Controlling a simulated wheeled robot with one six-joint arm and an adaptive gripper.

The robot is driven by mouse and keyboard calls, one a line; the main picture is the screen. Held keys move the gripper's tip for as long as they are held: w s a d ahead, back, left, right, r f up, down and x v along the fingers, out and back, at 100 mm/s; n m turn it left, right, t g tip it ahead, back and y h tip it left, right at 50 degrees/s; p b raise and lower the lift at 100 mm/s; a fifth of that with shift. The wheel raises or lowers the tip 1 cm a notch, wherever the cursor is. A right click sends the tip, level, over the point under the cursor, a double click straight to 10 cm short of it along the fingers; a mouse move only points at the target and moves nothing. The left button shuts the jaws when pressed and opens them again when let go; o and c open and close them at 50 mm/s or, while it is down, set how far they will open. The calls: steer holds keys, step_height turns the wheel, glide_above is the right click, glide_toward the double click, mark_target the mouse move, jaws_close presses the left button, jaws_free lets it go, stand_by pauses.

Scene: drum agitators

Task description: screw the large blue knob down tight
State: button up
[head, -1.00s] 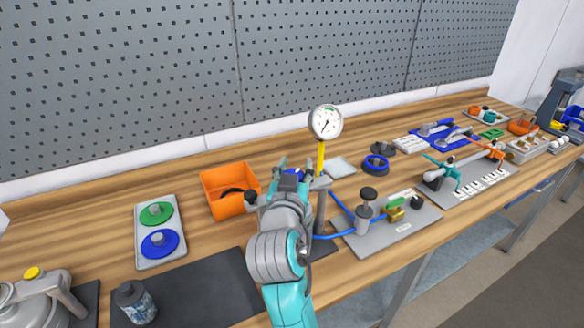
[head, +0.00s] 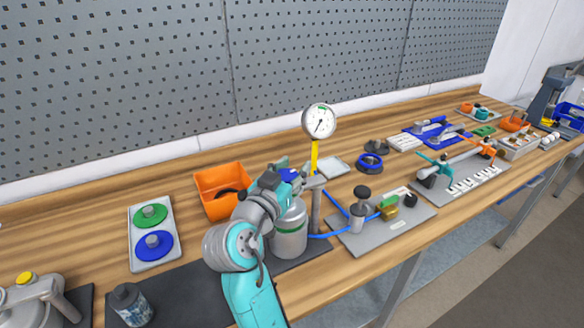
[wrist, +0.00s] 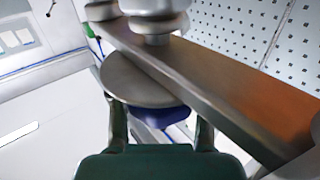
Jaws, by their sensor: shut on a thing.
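The large blue knob (head: 290,174) sits at the top of the grey metal vessel (head: 289,233), beside the stand with the dial gauge. My gripper (head: 284,179) is at the knob, with its arm coming in from the front left. In the wrist view the knob (wrist: 172,116) shows dark blue between my two fingers, and my gripper (wrist: 162,118) is shut on it. A grey disc (wrist: 145,82) and a metal bar (wrist: 205,75) lie right against the knob there. My gripper hides part of the knob, so I cannot tell how tight it is.
The dial gauge (head: 319,121) on its yellow stem rises just right of my gripper. An orange bin (head: 222,193) stands close on the left. A tray (head: 137,258) with green and blue discs lies further left. A blue hose (head: 331,235) runs right to a grey plate.

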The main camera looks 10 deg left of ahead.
steer(key=shift+a, duration=0.1)
steer(key=o, duration=1)
steer(key=shift+c, duration=0.2)
steer(key=shift+s, duration=0.15)
steer(key=v, duration=1.2)
steer(key=shift+r, duration=0.1)
